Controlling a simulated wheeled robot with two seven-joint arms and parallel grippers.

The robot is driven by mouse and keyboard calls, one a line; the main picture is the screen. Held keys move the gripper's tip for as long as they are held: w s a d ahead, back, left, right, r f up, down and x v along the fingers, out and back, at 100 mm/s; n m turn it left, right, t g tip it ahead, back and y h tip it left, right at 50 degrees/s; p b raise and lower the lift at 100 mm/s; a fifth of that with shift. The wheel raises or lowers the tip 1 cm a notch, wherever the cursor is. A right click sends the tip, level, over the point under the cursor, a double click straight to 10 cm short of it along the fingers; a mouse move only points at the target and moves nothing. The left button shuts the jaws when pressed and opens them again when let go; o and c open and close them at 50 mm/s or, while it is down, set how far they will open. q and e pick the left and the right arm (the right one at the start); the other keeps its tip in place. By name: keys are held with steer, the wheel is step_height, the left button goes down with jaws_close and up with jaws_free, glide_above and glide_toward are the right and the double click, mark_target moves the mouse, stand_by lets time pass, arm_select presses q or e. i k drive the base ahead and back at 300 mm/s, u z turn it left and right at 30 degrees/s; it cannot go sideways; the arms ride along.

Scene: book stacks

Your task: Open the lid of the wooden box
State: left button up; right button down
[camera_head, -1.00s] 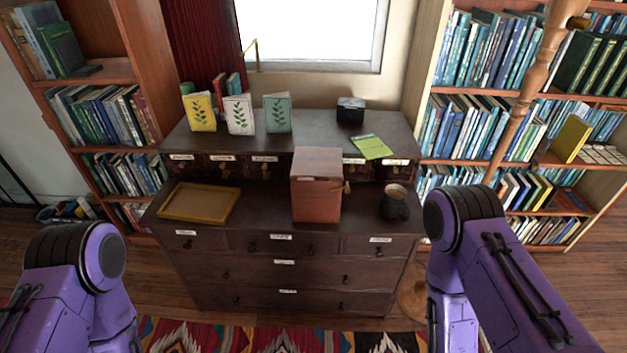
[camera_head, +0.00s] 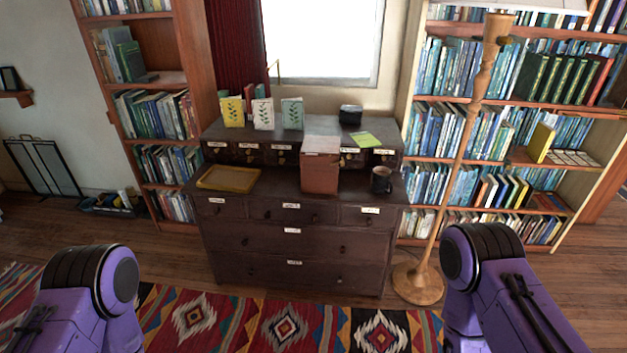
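The wooden box (camera_head: 320,173) is reddish brown and stands upright on the lower top of the dark dresser (camera_head: 285,214), right of its middle. Its lid (camera_head: 321,145) is the paler upper part and looks shut. Only my purple arm links show, at the lower left and lower right, well short of the dresser. Both of my grippers are out of the picture.
A yellow tray (camera_head: 228,178) lies left of the box and a dark mug (camera_head: 381,180) stands close on its right. Cards (camera_head: 263,114) stand on the upper shelf. A floor lamp (camera_head: 465,150) stands right of the dresser. A patterned rug (camera_head: 285,325) covers the floor in front.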

mark_target(315, 146)
steer(key=z, duration=1)
steer(key=i, duration=0.85)
steer(key=u, duration=0.1)
